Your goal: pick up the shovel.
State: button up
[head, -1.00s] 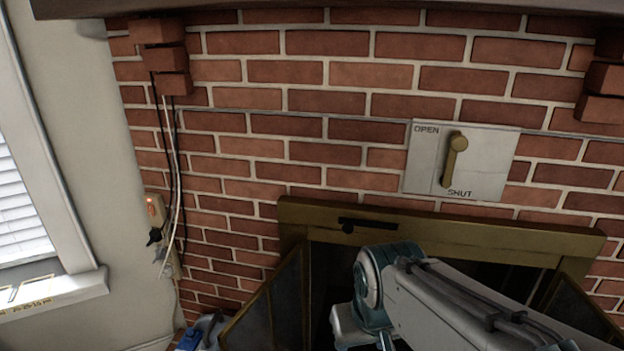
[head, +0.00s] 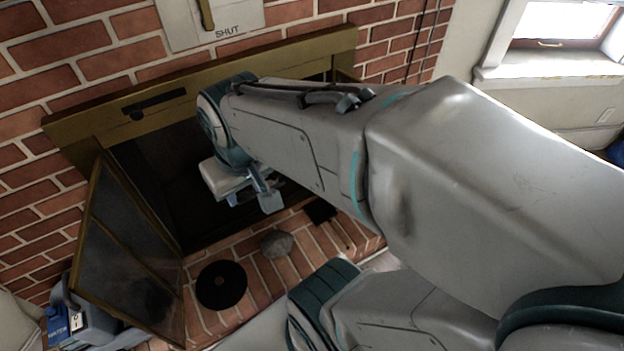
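A small dark flat-headed tool (head: 321,212) lies on the brick hearth in front of the firebox and looks like the shovel. A thin handle seems to run from it to the lower right, partly hidden by my arm. My gripper (head: 258,198) hangs in front of the dark firebox opening, to the left of this tool in the picture and apart from it. Its fingers are small and seen at an angle, so I cannot tell how far apart they are. I see nothing held in it.
A round black disc (head: 221,285) and a grey stone-like lump (head: 277,243) lie on the brick hearth (head: 262,282). The left glass fireplace door (head: 125,255) stands open. A blue box (head: 62,325) is at the lower left. My arm covers much of the right side.

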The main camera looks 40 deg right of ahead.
aim_at(330, 221)
jog(key=z, duration=0.7)
jog(key=k, duration=1.95)
jog(key=z, duration=0.55)
jog(key=i, duration=0.5)
jog(key=z, duration=0.05)
